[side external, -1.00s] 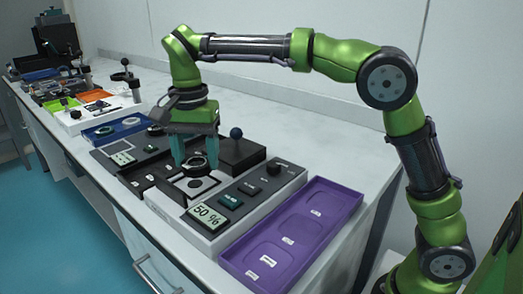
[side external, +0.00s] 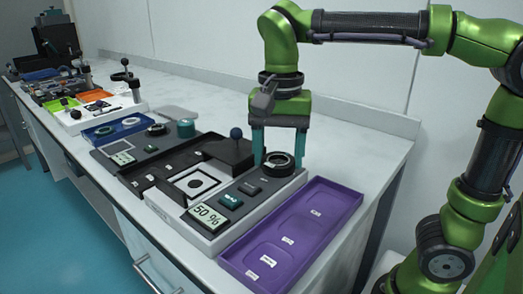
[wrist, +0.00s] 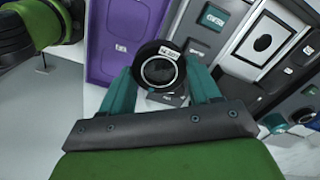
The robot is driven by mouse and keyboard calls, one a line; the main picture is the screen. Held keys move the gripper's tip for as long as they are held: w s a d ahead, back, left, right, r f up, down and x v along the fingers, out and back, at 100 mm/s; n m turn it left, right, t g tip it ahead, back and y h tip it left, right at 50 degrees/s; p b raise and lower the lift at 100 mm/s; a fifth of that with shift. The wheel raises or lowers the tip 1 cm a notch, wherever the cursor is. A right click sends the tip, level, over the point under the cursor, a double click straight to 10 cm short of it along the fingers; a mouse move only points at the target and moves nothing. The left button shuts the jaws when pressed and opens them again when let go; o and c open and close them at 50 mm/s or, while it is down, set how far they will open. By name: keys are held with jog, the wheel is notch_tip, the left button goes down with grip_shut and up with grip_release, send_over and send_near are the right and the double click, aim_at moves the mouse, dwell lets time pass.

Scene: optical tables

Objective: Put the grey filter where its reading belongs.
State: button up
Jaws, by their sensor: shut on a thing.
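The grey filter (side external: 279,162), a dark ring around grey glass with a small white label, is between the fingers of my gripper (side external: 279,158). My gripper is shut on it and holds it over the back right end of the meter, near its knob. The wrist view shows the filter (wrist: 159,71) between the teal fingers; its label is too small to read surely. The meter (side external: 228,228) shows 50 % on its display (side external: 207,216).
The bench behind the purple tray is clear.

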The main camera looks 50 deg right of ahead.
jog(key=s+d+r, duration=0.1)
jog(key=s+d, duration=0.6)
jog(key=s, duration=0.5)
jog(key=s+d+f, duration=0.2)
jog(key=s+f, duration=0.4)
jog(key=s, duration=0.4)
send_over(325, 204)
jog(key=shift+d+f, duration=0.1)
jog(key=shift+f, duration=2.35)
jog(key=shift+f, duration=0.1)
jog(key=o, duration=1.2)
jog(key=shift+f, duration=0.1)
jog(key=shift+c, duration=0.2)
